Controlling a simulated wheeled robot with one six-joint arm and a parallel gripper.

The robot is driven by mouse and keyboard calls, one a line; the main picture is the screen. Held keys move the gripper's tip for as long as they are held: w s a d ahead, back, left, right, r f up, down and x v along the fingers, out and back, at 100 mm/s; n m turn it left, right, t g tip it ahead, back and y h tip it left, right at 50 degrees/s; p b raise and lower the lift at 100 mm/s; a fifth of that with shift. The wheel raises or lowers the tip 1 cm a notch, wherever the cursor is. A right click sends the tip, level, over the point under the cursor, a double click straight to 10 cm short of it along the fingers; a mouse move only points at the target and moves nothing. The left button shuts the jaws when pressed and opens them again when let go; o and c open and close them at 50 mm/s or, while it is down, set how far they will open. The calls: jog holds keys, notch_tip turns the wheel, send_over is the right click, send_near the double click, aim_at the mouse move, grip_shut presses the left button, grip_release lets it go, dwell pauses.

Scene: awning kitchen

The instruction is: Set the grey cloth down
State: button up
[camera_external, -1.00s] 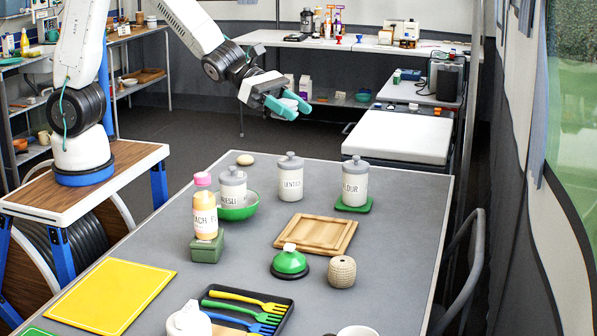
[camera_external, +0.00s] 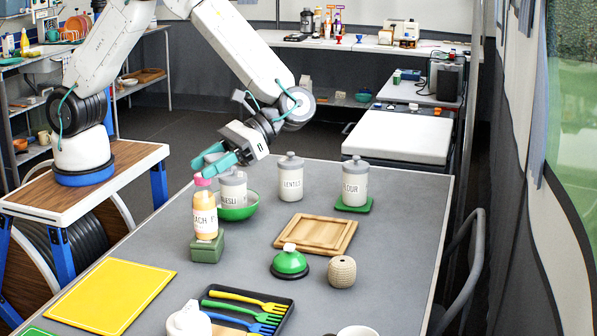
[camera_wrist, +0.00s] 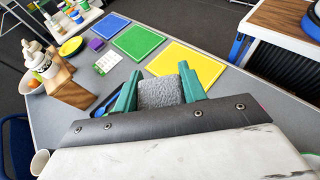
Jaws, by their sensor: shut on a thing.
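The grey cloth (camera_wrist: 160,93) is a fuzzy, bunched piece between the two teal fingers of my gripper (camera_wrist: 157,80) in the wrist view. My gripper is shut on it. In the external view my gripper (camera_external: 208,159) hangs over the far left part of the grey table (camera_external: 385,232), just above the pink-capped bottle (camera_external: 205,215) in the picture. The cloth cannot be made out clearly there.
The bottle stands on a green box (camera_external: 206,249). Nearby are a green bowl (camera_external: 240,211), several lidded canisters (camera_external: 291,180) and a wooden tray (camera_external: 345,236). A yellow board (camera_external: 112,297) lies at the near left. Grey table is bare between bottle and yellow board.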

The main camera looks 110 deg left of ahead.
jog(key=s+a+f+m+g+y, duration=0.1)
jog(key=s+f+m+g+y, duration=0.3)
jog(key=m+y, duration=0.75)
jog(key=w+a+r+m+t+y, duration=0.2)
jog(key=w+a+m+t+y, duration=0.1)
jog(key=m+t+y, duration=0.4)
jog(key=w+a+r+m+t+y, duration=0.25)
jog(key=m+t+y, duration=0.3)
jog(key=m, duration=0.45)
jog(key=w+d+r+m+t+h, duration=0.4)
jog(key=w+d+r+m+t, duration=0.1)
jog(key=w+r+m+t, duration=0.4)
jog(key=shift+n+t, duration=0.25)
jog(key=shift+t, duration=0.2)
jog(key=f, duration=2.7)
jog(key=shift+w+a+f, duration=0.1)
jog(key=shift+w+f, duration=0.05)
jog(key=shift+w, duration=0.1)
send_over(336, 308)
jog(key=shift+f, duration=2.55)
